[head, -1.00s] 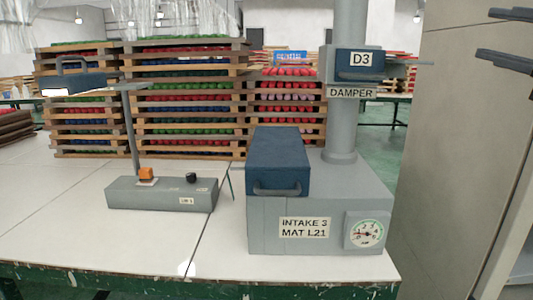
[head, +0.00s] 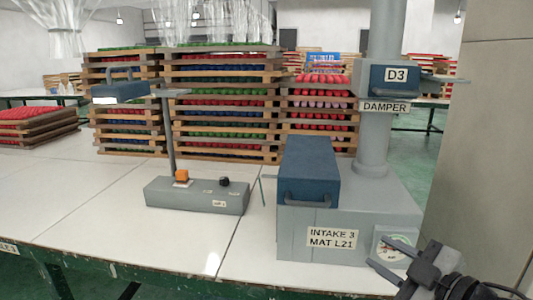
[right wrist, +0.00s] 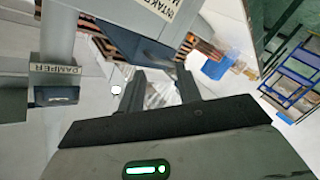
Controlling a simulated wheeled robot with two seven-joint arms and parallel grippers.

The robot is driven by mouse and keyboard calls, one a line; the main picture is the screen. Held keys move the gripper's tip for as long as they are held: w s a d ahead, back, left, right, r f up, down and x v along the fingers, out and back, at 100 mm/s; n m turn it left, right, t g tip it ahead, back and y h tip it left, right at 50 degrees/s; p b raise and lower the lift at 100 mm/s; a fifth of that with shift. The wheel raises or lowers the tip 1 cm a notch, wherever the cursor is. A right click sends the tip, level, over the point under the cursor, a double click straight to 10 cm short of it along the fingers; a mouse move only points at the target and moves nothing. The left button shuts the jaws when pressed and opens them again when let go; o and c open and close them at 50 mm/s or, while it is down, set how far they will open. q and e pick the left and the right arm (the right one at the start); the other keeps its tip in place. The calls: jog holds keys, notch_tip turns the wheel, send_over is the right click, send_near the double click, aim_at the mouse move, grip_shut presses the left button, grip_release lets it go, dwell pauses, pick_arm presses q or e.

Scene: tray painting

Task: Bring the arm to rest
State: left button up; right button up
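My right gripper (head: 382,258) is at the lower right of the head view, in front of the gauge corner of the grey intake box (head: 300,240). Its two fingers are apart with nothing between them. In the right wrist view the fingers (right wrist: 163,88) also stand apart and empty, with the blue lid and damper pipe beyond them. Whether the fingers touch the box cannot be told. My left gripper is not in view.
The intake box has a blue lid (head: 308,170), a damper pipe (head: 373,140) and a gauge (head: 392,250). A lamp on a grey base (head: 195,196) stands left of it on the white table (head: 110,215). Stacked trays (head: 220,105) stand behind. A beige wall (head: 480,150) is at right.

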jog(key=s+a+f+m+g+h+p, duration=0.1)
jog(key=s+a+f+m+g+h, duration=0.1)
jog(key=s+f+m, duration=0.3)
jog(key=s+a+f+m+g+h+p, duration=0.1)
jog(key=s+a+f+m, duration=0.4)
jog(key=s+f, duration=0.7)
notch_tip(320, 180, down, 4)
jog(key=shift+s+a+f+m+g+h, duration=0.2)
jog(key=shift+m+g+h, duration=0.3)
jog(key=shift+m, duration=0.3)
jog(key=shift+w, duration=0.1)
